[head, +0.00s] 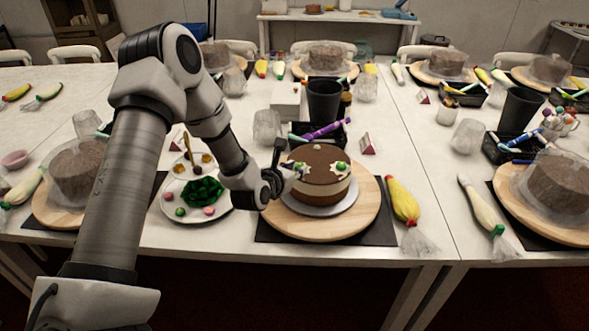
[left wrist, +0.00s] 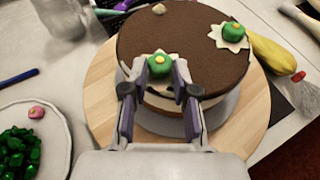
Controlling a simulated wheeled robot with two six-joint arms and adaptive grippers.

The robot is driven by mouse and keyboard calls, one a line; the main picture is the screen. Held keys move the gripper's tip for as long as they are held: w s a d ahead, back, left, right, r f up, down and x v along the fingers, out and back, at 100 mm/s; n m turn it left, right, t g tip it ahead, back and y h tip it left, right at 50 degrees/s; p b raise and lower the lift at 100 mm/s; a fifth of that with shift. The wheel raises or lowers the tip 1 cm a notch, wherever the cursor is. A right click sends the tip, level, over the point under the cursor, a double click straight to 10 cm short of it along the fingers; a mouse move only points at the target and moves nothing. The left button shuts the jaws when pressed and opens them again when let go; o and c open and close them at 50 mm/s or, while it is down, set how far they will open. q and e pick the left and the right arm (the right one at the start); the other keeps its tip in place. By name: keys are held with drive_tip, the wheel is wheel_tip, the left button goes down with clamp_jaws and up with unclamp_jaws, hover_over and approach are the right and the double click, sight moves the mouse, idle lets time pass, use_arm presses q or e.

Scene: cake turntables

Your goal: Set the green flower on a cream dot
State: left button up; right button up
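The chocolate-topped cake (head: 318,178) stands on a round wooden turntable (head: 360,215). A green flower with a yellow centre (left wrist: 160,65) is at the near edge of the cake top, over a pale cream dot whose tips show beside it. My left gripper (left wrist: 161,72) has its fingertips against both sides of this flower; it also shows at the cake's left side in the head view (head: 282,175). Another green flower (left wrist: 232,32) sits on a cream dot at the right. A small bare cream dot (left wrist: 159,9) is at the far edge. My right gripper is not in view.
A white plate (head: 168,205) with green pieces and pink flowers lies left of the cake. A black cup (head: 324,100) and a black tray with tubes stand behind. A yellow piping bag (head: 402,200) lies at the right.

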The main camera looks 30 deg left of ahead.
use_arm(q)
drive_tip(key=shift+o, duration=1.2)
drive_tip(key=shift+r+p, duration=0.25)
drive_tip(key=shift+p, duration=0.1)
drive_tip(key=b+v, duration=0.2)
drive_tip(key=v, duration=1)
drive_tip(key=s+d+f+m+g+h, duration=0.1)
drive_tip(key=s+d+f+m+g, duration=0.3)
drive_tip(key=f+m, duration=0.55)
drive_tip(key=s+d+f+m+g+h, duration=0.1)
drive_tip(key=s+d+f+m+g, duration=0.3)
drive_tip(key=f+m, duration=0.5)
drive_tip(key=s+d+f+m+g, duration=0.2)
drive_tip(key=s+f+m+g, duration=0.1)
drive_tip(key=s+m, duration=0.5)
drive_tip(key=s+d+f+m+g, duration=0.2)
drive_tip(key=s+f+m, duration=0.4)
drive_tip(key=s+m, duration=0.3)
drive_tip(key=shift+d+f+m+g+y, duration=0.2)
drive_tip(key=shift+d+m+g+y, duration=0.15)
drive_tip(key=shift+d, duration=0.25)
